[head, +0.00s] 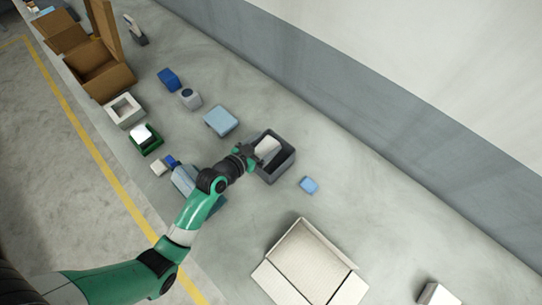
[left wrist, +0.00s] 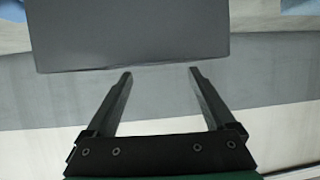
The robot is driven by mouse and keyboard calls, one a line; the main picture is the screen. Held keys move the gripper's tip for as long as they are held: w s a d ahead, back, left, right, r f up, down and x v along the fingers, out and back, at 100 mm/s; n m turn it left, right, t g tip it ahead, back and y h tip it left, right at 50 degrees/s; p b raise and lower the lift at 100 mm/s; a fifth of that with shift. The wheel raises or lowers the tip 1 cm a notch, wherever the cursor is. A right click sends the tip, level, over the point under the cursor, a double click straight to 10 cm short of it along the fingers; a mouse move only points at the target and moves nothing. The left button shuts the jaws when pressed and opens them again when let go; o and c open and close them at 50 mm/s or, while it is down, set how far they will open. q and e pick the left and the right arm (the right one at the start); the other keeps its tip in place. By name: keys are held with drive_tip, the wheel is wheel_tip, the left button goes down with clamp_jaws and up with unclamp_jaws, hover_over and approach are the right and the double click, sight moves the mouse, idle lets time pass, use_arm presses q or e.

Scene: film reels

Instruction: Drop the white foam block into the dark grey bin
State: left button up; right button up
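The white foam block (head: 266,147) shows inside the outline of the dark grey bin (head: 288,163) in the head view. I cannot tell whether it touches the bin's floor. My left gripper (head: 252,150) is at the bin's left side, close beside the block. In the left wrist view my left gripper (left wrist: 160,72) is open, with its fingers apart and nothing between them. A plain dark grey surface (left wrist: 130,35) fills the upper part of that view, possibly the bin. The block is not visible there. My right gripper is not in view.
A light blue box (head: 221,121) lies up-left of the bin and a small blue block (head: 309,185) right of it. A green tray (head: 148,147) and a white open box (head: 124,111) stand further left. A large open carton (head: 309,262) is below.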

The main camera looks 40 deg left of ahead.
use_arm(q)
drive_tip(key=shift+o, duration=0.5)
drive_tip(key=shift+s, duration=0.15)
drive_tip(key=a+p+v, duration=0.1)
drive_tip(key=p+v, duration=0.1)
drive_tip(key=v, duration=0.9)
drive_tip(key=shift+d, duration=0.5)
drive_tip(key=shift+s, duration=0.15)
